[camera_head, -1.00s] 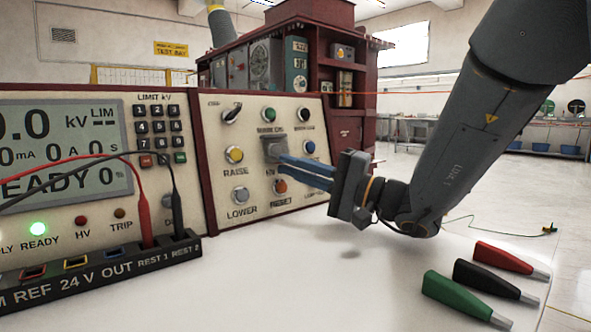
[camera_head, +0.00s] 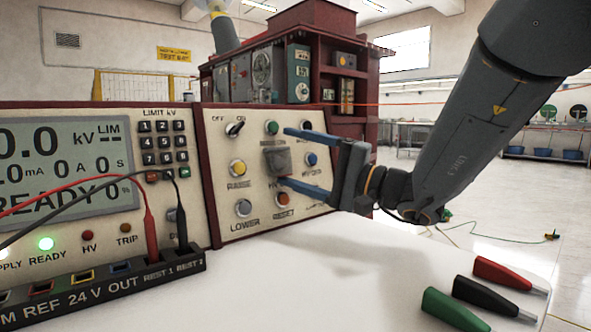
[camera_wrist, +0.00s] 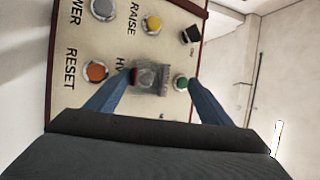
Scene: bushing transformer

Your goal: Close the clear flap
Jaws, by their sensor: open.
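The clear flap (camera_head: 277,161) is a small smoky, see-through cover on the sloped control panel (camera_head: 222,215), over the spot marked HV. In the wrist view the flap (camera_wrist: 151,76) stands out from the panel, with a bit of red button (camera_wrist: 133,76) beside it. Its exact angle is hard to tell. My gripper (camera_head: 284,156) is open, with blue fingers in front of the panel, one above the flap and one below it. In the wrist view my gripper (camera_wrist: 158,78) has a finger on each side of the flap; contact is not clear.
Close around are the green button (camera_head: 271,128), blue button (camera_head: 310,159), orange RESET button (camera_head: 282,200) and yellow RAISE button (camera_head: 238,168). Red and black leads (camera_head: 150,215) plug in at the left. Green, black and red probes lie on the white table (camera_head: 330,285), otherwise clear nearby.

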